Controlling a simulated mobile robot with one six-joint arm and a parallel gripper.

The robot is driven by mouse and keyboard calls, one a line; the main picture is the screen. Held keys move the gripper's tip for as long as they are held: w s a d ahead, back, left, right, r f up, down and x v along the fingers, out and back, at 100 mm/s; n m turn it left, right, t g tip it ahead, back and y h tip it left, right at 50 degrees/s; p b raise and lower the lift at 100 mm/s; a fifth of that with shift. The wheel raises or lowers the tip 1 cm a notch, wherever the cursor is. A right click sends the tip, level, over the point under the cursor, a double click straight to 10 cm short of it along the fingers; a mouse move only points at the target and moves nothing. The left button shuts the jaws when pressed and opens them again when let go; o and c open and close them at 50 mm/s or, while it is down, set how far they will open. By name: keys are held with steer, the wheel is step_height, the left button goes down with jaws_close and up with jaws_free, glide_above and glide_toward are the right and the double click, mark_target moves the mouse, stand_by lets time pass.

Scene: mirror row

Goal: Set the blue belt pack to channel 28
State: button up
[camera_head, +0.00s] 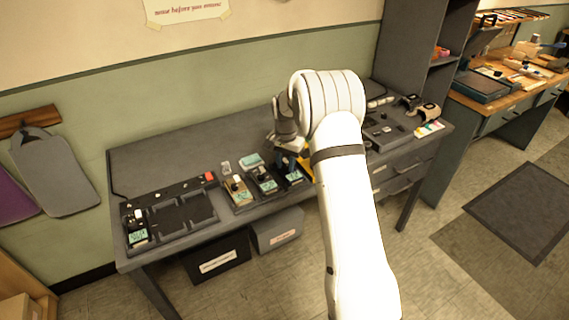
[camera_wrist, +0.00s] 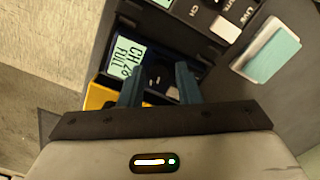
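The blue belt pack (camera_head: 291,173) lies on the grey desk below my gripper. In the wrist view its pale green screen (camera_wrist: 127,58) shows dark text that reads as "CH 28" with "FULL" below. My gripper (camera_wrist: 158,75) is over the pack, its two blue-grey fingers apart, one on each side of the pack's dark control area. I see no clear contact between the fingers and the pack. A small light button (camera_wrist: 173,92) shows between the fingers. In the head view, my gripper (camera_head: 284,140) is partly hidden by my arm.
A yellow pack (camera_wrist: 99,96) lies close beside the blue one. Other packs with screens (camera_head: 264,179) stand to its left. A teal-topped card or block (camera_wrist: 272,56) lies nearby. A black console (camera_head: 172,213) fills the desk's left end. A dark shelf (camera_head: 425,60) rises behind the right end.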

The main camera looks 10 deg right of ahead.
mark_target(286, 167)
step_height(286, 167, up, 7)
steer(key=shift+r, duration=0.4)
stand_by(0.4)
